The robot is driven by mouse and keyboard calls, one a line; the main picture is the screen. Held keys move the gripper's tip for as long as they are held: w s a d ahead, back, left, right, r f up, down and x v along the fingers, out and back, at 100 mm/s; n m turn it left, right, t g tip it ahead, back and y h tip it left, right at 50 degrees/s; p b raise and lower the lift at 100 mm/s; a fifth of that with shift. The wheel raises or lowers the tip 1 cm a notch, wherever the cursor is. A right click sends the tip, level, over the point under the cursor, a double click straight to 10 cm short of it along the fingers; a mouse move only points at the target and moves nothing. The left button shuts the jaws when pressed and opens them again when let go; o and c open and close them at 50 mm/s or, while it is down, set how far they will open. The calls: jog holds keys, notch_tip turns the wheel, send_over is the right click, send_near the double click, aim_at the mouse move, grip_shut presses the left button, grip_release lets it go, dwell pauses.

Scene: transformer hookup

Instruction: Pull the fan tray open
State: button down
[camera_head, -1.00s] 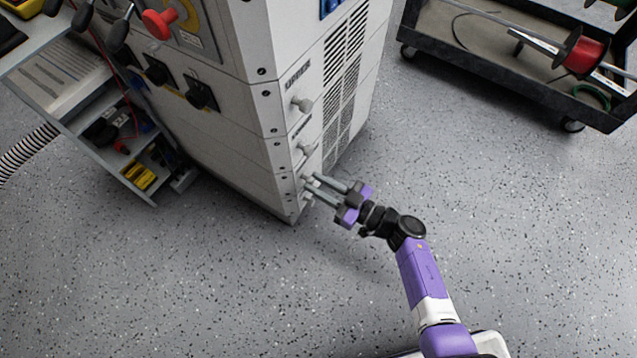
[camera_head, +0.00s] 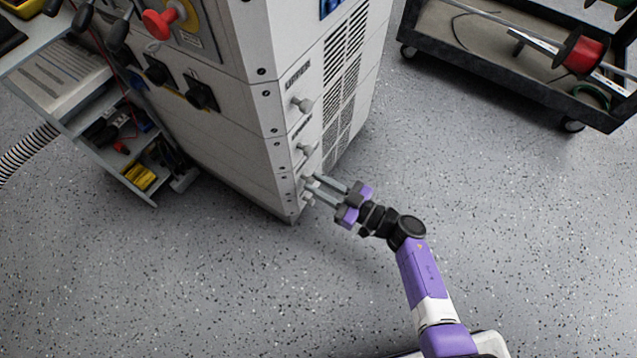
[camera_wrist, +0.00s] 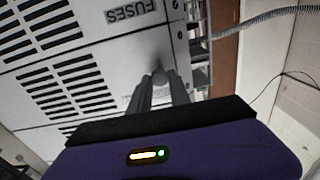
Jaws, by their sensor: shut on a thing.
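A tall pale grey cabinet (camera_head: 225,130) carries several stacked panels with pale round knobs on its narrow vented side. The fan tray's own label cannot be read in either view. My gripper (camera_head: 310,184) reaches from the lower right to the lowest part of that side. In the wrist view my gripper (camera_wrist: 160,92) has its two grey fingers closed on a rounded grey knob (camera_wrist: 160,76) that stands out from the panel. A "FUSES" panel (camera_wrist: 130,14) shows beside it. A lower label is partly hidden by the fingers. No open gap shows around the held panel.
Two more knobs, the upper one (camera_head: 303,104) and the middle one (camera_head: 306,149), stand above my gripper. A black cart (camera_head: 500,75) with a red spool (camera_head: 582,54) is at the top right. A shelf unit (camera_head: 120,175) stands at left. The speckled floor right of the cabinet is clear.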

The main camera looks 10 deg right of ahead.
jog(key=p+v, duration=0.4)
jog(key=v, duration=1.6)
jog(key=shift+s, duration=0.1)
jog(key=c, duration=1.2)
grip_release()
jog(key=shift+c, duration=0.2)
jog(key=shift+r, duration=0.1)
jog(key=v, duration=0.7)
jog(key=shift+s+d, duration=0.2)
jog(key=shift+d, duration=0.05)
